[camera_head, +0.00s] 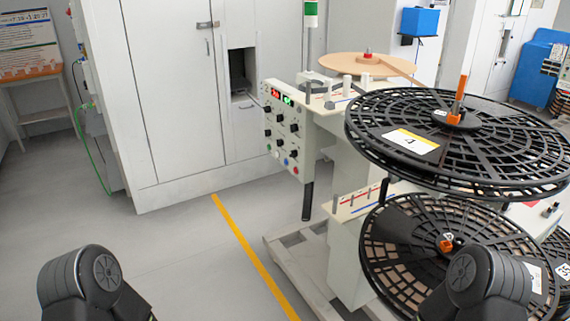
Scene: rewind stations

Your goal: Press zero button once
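The control panel (283,130) is a pale upright box on the left side of the rewind station, near the middle of the view. It has a red display (275,94) and a green display (287,100) at the top and several black knobs below. Small coloured buttons, among them a red button (285,162), sit along its lower edge. Labels are too small to read, so I cannot tell which button is zero. Only dark links of my two arms show at the bottom left and bottom right. Neither gripper is in view.
A large black reel (410,143) juts out right of the panel, with another reel (388,240) below it. The station's pale base (300,262) stands on the floor. A grey cabinet (165,100) is behind. Floor left of the yellow line (245,247) is clear.

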